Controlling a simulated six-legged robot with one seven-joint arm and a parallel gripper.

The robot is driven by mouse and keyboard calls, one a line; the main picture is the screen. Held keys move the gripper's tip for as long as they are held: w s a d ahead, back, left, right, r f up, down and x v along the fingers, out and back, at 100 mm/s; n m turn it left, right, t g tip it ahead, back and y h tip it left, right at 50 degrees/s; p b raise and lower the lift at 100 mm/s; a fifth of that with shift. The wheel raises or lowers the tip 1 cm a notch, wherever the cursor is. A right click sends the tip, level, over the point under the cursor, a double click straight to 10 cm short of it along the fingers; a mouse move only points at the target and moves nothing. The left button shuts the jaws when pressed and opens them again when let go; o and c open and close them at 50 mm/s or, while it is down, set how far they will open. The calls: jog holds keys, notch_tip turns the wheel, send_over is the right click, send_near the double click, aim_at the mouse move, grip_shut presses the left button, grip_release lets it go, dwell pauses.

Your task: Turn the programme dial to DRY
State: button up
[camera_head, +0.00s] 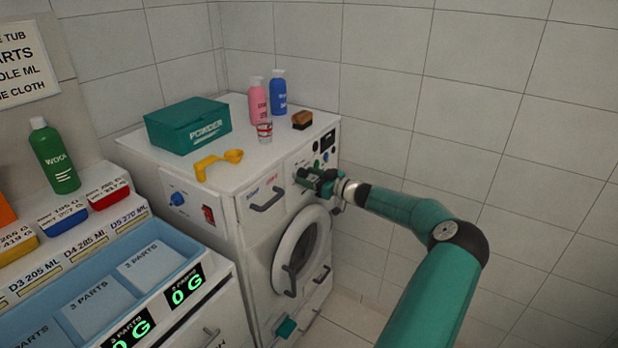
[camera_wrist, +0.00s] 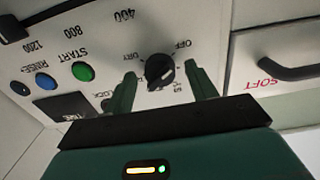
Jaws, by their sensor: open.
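The programme dial (camera_wrist: 160,69) is a round black knob on the white washing machine's control panel. In the wrist view the panel appears upside down, with OFF and DRY printed around the dial. A small pale mark shows on the knob, but I cannot tell surely which label it points to. My gripper (camera_wrist: 162,84) is open, with one green finger on each side of the dial. I cannot tell whether the fingers touch it.
Green START (camera_wrist: 84,73) and blue RINSE (camera_wrist: 46,82) buttons lie left of the dial in the wrist view. The SOFT drawer handle (camera_wrist: 290,70) is to its right. A powder box (camera_head: 188,126), yellow scoop (camera_head: 216,164) and bottles stand on the machine (camera_head: 250,240). A tiled wall is close on the right.

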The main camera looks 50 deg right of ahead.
jog(key=shift+w, duration=0.1)
jog(key=c, duration=1)
